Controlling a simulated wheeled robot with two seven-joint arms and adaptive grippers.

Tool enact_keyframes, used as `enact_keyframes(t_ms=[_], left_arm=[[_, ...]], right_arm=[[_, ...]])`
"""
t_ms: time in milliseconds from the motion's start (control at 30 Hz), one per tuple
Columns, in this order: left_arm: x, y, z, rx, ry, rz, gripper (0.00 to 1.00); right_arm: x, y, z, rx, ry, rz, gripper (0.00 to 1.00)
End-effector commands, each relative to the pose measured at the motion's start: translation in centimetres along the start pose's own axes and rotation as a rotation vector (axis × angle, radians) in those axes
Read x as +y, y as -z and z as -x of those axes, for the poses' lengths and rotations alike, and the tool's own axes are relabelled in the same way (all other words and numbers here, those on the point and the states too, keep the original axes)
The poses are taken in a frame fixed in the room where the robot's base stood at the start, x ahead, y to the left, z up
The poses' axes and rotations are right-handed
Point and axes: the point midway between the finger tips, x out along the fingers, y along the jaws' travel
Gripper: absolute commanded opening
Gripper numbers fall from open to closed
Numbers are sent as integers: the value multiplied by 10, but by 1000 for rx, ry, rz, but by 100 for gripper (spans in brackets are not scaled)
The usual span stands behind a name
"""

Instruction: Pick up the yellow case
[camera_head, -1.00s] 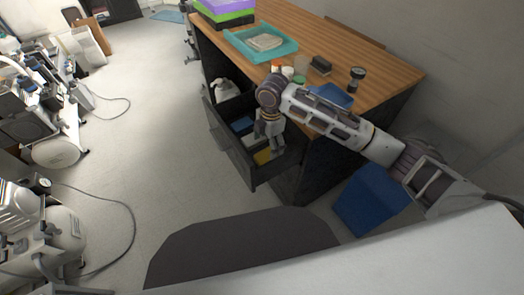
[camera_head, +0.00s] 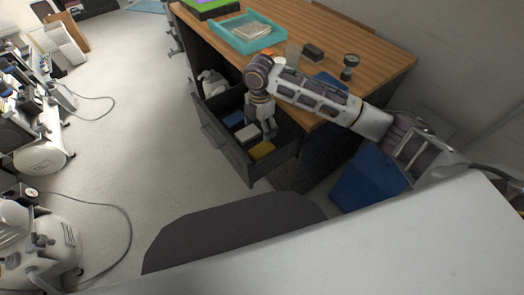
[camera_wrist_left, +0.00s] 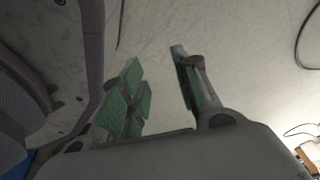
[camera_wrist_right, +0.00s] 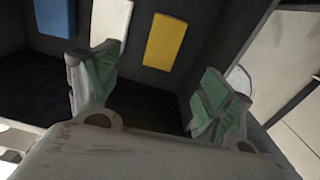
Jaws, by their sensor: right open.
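The yellow case (camera_head: 262,150) lies flat in the open desk drawer (camera_head: 222,144), at the drawer's near end. It also shows in the right wrist view (camera_wrist_right: 165,42), beyond and between the open fingers. My right gripper (camera_head: 268,133) reaches down into the drawer, open and empty, close to the yellow case but apart from it in the wrist view. My left gripper (camera_wrist_left: 160,95) shows only in its own wrist view, with its fingers apart and nothing between them above the pale floor.
A white case (camera_wrist_right: 112,20) and a blue case (camera_wrist_right: 55,14) lie beside the yellow one. The drawer walls stand close around my right gripper. A teal tray (camera_head: 246,46) and small items are on the wooden desk (camera_head: 372,52). A blue bin (camera_head: 366,187) stands below.

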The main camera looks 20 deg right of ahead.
Motion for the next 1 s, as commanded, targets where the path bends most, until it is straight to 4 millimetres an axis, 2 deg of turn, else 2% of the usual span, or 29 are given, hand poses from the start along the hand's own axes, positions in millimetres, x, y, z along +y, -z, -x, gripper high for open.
enact_keyframes(t_ms=[400,600,1000], left_arm=[[6,21,7,-4,-8,1,31],[12,30,14,-8,-15,2,31],[15,28,18,-16,-19,2,31]], right_arm=[[-1,0,-54,1,1,0,80],[0,0,-74,0,0,0,80],[0,0,-79,0,0,1,80]])
